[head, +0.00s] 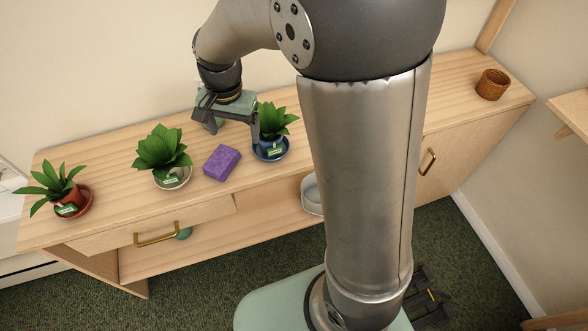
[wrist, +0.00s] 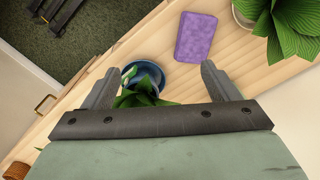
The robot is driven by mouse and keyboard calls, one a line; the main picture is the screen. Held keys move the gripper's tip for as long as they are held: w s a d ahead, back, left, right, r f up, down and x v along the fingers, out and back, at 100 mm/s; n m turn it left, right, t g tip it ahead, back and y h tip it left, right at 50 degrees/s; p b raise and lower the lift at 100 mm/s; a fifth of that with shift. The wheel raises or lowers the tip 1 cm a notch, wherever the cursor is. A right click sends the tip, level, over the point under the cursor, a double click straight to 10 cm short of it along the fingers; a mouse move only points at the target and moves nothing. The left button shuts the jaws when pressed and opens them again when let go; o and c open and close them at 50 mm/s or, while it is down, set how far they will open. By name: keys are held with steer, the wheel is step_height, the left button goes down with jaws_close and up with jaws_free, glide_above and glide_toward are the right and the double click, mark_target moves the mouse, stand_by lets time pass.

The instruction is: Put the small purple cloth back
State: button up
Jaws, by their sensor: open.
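The small purple cloth (head: 222,162) is a folded, block-like purple piece lying on the wooden sideboard top, between the plant in a white pot and the plant in a blue pot. In the wrist view the purple cloth (wrist: 196,38) lies flat, beyond my fingertips and apart from them. My gripper (head: 227,122) is above the back of the sideboard, behind the cloth and beside the blue-potted plant. In the wrist view my gripper (wrist: 158,80) is open, and the plant's leaves show between its fingers. Nothing is seen held.
The plant in the blue pot (head: 271,148) stands close to my gripper. A white-potted plant (head: 163,157) and a terracotta-potted plant (head: 61,190) stand to the left. A brown cup (head: 492,84) is at the far right. A white dish (head: 311,195) sits on the shelf below.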

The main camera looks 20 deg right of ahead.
steer(key=s+d+r+n, duration=0.1)
steer(key=s+d+n, duration=0.2)
steer(key=s, duration=0.6)
steer(key=s+d+r+n, duration=0.1)
steer(key=s+d+n, duration=0.3)
steer(key=s, duration=0.6)
steer(key=shift+d, duration=1)
